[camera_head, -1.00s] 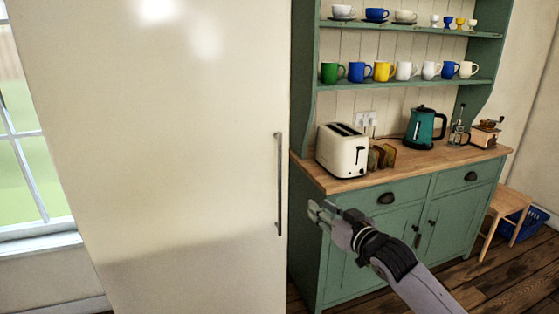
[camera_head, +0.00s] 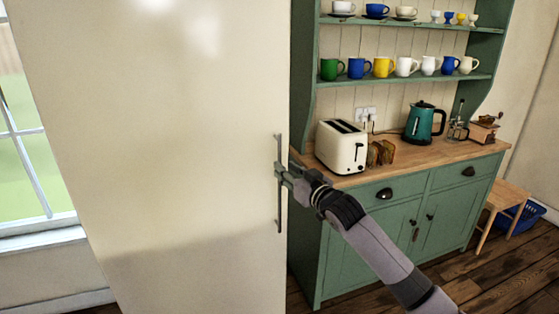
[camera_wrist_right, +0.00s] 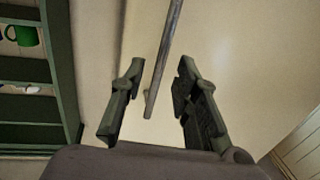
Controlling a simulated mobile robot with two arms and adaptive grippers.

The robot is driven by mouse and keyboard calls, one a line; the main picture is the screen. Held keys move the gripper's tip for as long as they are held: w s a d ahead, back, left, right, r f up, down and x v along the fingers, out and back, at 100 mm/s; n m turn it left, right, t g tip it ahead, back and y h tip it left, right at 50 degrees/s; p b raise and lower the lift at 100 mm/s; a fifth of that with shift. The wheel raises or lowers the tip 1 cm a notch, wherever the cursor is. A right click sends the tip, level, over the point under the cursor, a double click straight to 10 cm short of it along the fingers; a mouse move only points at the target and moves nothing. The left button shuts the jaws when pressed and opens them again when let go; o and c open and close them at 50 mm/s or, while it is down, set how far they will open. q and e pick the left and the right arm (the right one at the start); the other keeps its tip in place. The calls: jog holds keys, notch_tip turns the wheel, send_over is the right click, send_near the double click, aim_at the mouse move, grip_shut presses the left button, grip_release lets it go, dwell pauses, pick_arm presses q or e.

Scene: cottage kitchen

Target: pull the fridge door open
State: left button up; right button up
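The cream fridge door (camera_head: 170,130) is closed and fills the left of the head view. Its grey vertical bar handle (camera_head: 279,215) is on the door's right edge. My right gripper (camera_head: 280,171) is at the handle, around mid-height of the bar. In the right wrist view the handle (camera_wrist_right: 165,60) runs between the two spread fingers of my right gripper (camera_wrist_right: 155,100), with gaps on both sides. The fingers are open and not closed on the bar. My left gripper is not in view.
A green dresser (camera_head: 375,235) stands right of the fridge, close to my right arm. On its wooden top are a cream toaster (camera_head: 341,147) and a teal kettle (camera_head: 419,122). Mugs stand on its shelves. A window (camera_head: 25,150) is at the left.

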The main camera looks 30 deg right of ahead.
jog(key=shift+w+p, duration=0.4)
jog(key=shift+w, duration=1.85)
jog(key=shift+c, duration=0.6)
grip_shut()
